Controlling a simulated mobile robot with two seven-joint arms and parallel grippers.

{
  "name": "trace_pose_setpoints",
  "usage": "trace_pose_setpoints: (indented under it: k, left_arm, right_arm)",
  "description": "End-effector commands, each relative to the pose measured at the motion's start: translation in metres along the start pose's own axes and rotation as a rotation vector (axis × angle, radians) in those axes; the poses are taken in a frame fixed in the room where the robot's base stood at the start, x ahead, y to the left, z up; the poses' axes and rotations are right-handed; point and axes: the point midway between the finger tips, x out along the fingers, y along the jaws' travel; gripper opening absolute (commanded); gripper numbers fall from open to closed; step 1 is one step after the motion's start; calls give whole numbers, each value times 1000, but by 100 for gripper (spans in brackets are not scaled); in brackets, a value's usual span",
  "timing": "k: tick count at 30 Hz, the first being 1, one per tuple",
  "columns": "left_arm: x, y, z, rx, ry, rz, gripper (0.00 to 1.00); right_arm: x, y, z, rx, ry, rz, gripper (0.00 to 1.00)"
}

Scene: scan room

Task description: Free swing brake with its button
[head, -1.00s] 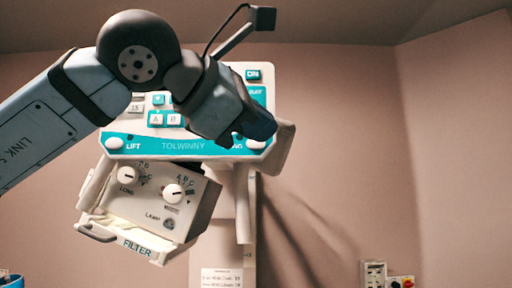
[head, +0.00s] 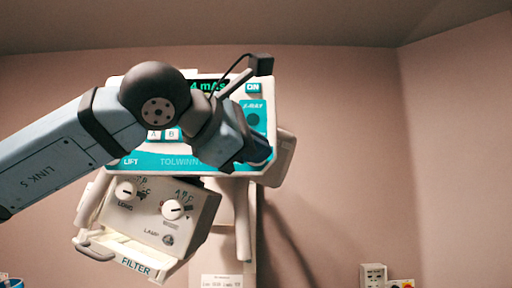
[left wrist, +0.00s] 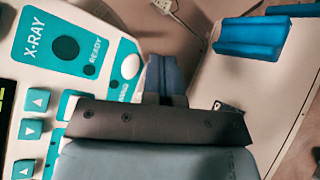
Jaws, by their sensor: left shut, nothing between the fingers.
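The machine's control panel (head: 150,163) is white and teal, with a LIFT label at its lower left. My left gripper (head: 261,151) is shut and empty at the panel's lower right corner. It and the wrist cover the corner where a white round button (left wrist: 130,66) sits. In the left wrist view that button shows beside the shut fingers (left wrist: 166,76). Its label is partly hidden and I cannot read it fully. A narrow gap seems to show between fingers and button; contact cannot be told. My right gripper is not in view.
Below the panel hangs a box with knobs (head: 174,210) and a FILTER handle (head: 137,265). A wall box (head: 373,275) stands low at the right. A blue object (left wrist: 250,38) shows in the left wrist view. The space right of the panel is clear.

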Motion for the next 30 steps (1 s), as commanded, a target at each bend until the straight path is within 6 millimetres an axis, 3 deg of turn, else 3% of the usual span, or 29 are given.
trace_pose_setpoints:
  k: [9,30]
  left_arm:
    - [19,13,-13,0,-1,-1,0]
    - [20,14,-14,1,-1,-1,0]
  right_arm:
    - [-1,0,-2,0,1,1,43]
    - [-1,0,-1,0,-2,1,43]
